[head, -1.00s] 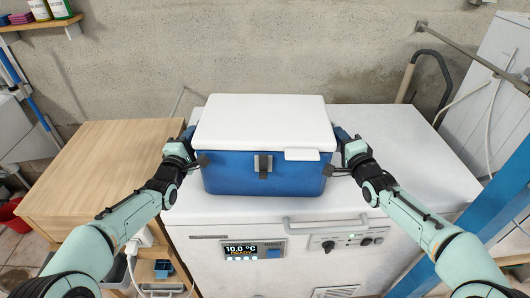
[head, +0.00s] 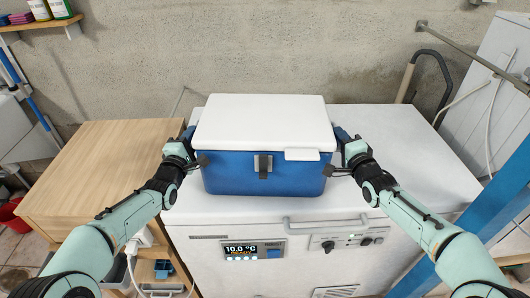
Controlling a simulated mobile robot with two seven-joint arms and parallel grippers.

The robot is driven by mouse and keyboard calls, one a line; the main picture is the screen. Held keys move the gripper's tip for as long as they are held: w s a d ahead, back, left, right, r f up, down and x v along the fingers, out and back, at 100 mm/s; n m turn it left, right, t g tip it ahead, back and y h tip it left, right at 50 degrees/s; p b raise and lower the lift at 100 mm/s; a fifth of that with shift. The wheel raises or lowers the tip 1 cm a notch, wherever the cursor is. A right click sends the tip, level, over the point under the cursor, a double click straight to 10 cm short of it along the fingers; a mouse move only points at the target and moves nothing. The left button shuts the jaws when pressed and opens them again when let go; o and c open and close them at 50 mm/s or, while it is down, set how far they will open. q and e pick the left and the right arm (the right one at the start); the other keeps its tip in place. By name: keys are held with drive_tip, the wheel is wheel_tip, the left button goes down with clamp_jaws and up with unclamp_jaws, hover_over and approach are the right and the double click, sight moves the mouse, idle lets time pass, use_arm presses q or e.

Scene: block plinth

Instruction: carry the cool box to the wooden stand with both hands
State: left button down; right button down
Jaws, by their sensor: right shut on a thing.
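The cool box (head: 262,173), blue with a white lid and a dark front latch, is upright and level at the white cabinet's top; I cannot tell whether it is slightly raised. The wooden stand (head: 95,165), with a light wood top, is to its left. My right gripper (head: 333,168) is shut on the cool box at its right end. My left gripper (head: 198,158) is at the box's left end, against its side; its fingers are partly hidden, so I cannot tell whether it is shut.
The white cabinet (head: 415,165) has a front handle and a display reading 10.0 °C. The stand's top is clear. A concrete wall is behind. A blue post (head: 487,205) rises at the right. A red bucket (head: 10,212) is on the floor at the left.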

use_arm(q)
drive_tip(key=shift+r, duration=0.1)
